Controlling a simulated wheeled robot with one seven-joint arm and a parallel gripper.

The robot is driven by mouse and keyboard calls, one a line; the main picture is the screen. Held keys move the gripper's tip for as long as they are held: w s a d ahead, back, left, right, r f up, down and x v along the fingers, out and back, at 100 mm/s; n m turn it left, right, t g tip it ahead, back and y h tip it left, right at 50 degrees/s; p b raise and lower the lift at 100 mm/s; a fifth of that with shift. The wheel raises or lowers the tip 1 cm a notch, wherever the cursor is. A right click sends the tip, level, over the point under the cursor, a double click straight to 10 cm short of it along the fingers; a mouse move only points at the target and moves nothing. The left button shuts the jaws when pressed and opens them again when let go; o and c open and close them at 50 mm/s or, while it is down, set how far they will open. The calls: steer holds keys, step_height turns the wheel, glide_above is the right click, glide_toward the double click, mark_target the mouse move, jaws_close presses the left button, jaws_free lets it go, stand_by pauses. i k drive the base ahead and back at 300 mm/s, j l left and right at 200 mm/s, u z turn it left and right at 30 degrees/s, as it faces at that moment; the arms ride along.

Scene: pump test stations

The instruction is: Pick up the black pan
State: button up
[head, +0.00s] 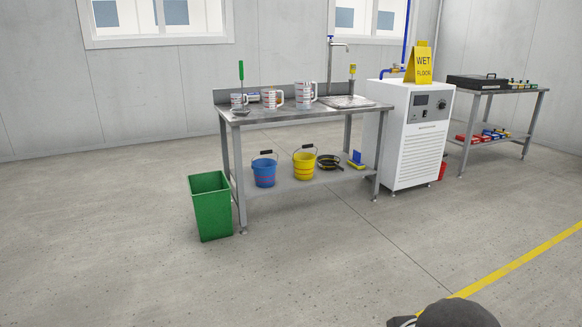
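The black pan (329,162) lies on the lower shelf of the steel bench, seen small and from some distance in the head view. It sits between the yellow bucket (304,166) on its left and a small blue and yellow item (356,159) on its right. Something yellow shows at the pan, too small to make out. My gripper is not in view. A dark rounded part at the bottom right edge seems to be part of my own arm, well apart from the pan.
The steel bench (290,113) has measuring jugs (306,93) and a tap on top. A blue bucket (264,171) is on its lower shelf. A green bin (209,206) stands left, a white cabinet (418,150) right. The floor in front is clear.

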mark_target(332, 165)
steer(key=i+u, duration=0.15)
steer(key=i, duration=2.1)
steer(key=i+j+z, duration=0.15)
steer(key=i+z, duration=0.3)
steer(key=i+j+z, duration=0.45)
steer(key=i, duration=0.15)
steer(key=i+j+z, duration=0.85)
steer(key=j, duration=0.15)
